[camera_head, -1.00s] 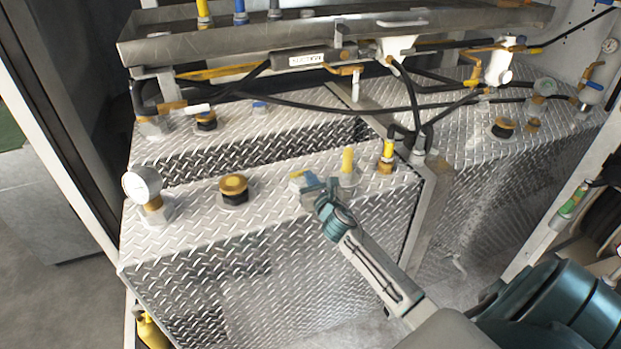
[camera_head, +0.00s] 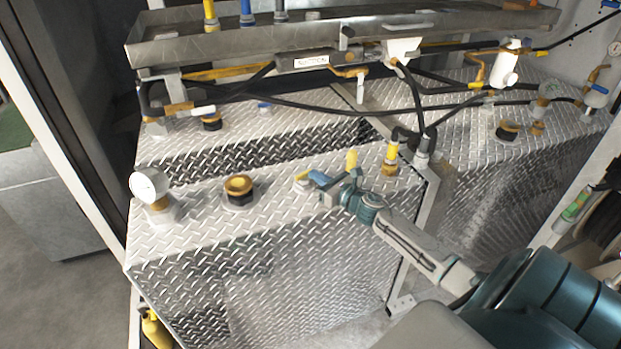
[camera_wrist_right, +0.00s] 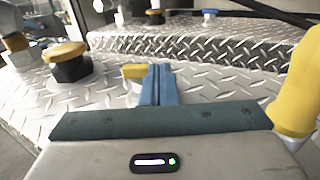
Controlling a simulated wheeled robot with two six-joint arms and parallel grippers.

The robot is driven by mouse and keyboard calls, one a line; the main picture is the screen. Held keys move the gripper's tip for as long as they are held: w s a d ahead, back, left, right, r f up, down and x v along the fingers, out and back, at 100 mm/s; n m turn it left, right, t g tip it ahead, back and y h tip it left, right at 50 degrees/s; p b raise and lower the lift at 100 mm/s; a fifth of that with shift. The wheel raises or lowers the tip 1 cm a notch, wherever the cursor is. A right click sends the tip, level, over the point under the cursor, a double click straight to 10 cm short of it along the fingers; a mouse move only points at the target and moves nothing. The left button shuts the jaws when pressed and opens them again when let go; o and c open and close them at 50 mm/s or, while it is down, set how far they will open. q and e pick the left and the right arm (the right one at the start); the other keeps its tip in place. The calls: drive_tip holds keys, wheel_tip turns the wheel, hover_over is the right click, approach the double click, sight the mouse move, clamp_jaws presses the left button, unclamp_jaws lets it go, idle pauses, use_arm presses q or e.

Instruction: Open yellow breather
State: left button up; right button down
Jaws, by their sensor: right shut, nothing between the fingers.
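A small yellow handle-like part (camera_head: 303,177), likely the yellow breather, sits low on the near tank's diamond-plate top (camera_head: 200,225). In the right wrist view, its yellow end (camera_wrist_right: 133,70) shows just left of my fingers. My right gripper (camera_head: 320,179) is shut, with its blue fingers (camera_wrist_right: 157,84) together and nothing between them. The fingertips are right beside the yellow part; whether they touch cannot be told. The fingers hide part of it. My left gripper is not in view.
A yellow upright post (camera_head: 351,160) stands close behind my right gripper. A yellow-topped fitting (camera_head: 391,158) stands to the right. A metal tray (camera_head: 200,45) and black hoses cross behind.

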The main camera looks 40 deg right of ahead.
drive_tip(key=y+b, duration=0.1)
drive_tip(key=n+y+b, duration=0.2)
drive_tip(key=shift+w+d+f+g, duration=0.3)
drive_tip(key=shift+w+d+g, duration=0.05)
drive_tip(key=shift+d+g, duration=0.05)
drive_tip(key=shift+w+d+r+n+y+b, duration=0.1)
drive_tip(key=shift+n+y+b, duration=0.25)
drive_tip(key=shift+b, duration=0.3)
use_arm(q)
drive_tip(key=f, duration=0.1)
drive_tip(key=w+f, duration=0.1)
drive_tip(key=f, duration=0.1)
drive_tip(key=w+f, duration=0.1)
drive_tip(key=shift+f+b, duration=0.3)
use_arm(e)
drive_tip(key=shift+r, duration=0.15)
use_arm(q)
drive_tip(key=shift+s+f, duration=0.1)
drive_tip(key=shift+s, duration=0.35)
use_arm(e)
drive_tip(key=shift+w+d, duration=0.1)
